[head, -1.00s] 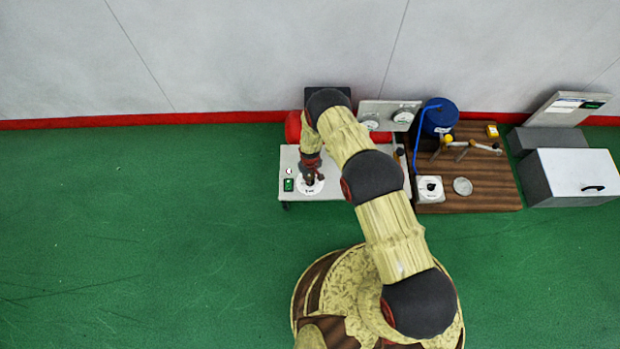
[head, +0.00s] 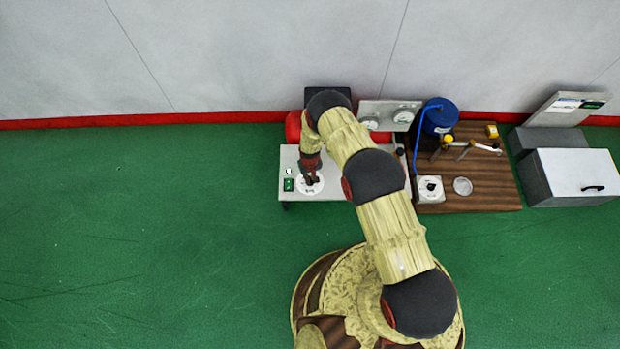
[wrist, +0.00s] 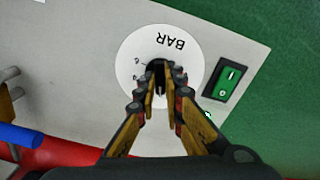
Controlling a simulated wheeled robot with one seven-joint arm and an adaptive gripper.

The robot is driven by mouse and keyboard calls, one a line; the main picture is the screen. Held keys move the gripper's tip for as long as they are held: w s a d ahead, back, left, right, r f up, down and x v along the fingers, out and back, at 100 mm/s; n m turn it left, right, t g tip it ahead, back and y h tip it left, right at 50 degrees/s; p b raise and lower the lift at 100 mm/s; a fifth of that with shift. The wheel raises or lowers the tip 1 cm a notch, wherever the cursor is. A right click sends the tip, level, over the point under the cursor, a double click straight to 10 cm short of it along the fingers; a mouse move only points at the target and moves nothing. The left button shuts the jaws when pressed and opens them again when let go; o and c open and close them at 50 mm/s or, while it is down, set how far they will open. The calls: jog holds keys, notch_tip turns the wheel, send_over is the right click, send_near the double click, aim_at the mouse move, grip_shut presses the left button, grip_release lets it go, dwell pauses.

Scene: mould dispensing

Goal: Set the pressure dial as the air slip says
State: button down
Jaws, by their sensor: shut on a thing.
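The pressure dial is a round white plate (wrist: 133,62) marked "BAR" with a dark knob at its middle. In the head view the dial plate (head: 303,190) lies on the left part of a light grey panel (head: 345,188). My gripper (wrist: 160,74) is over the dial, its fingers closed on the dark knob, which they mostly hide. It also shows in the head view (head: 312,181). Most of the dial's numbers are hidden or too small to read. The air slip cannot be made out for sure.
A green rocker switch (wrist: 229,80) sits close beside the dial. Two gauges stand on a plate (head: 387,106) behind the panel. To the right, a wooden table (head: 491,188) carries a blue tank (head: 440,117) and a small dial box (head: 430,196). Green floor at left is clear.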

jog(key=c, duration=1.9)
grip_release()
notch_tip(320, 180, up, 12)
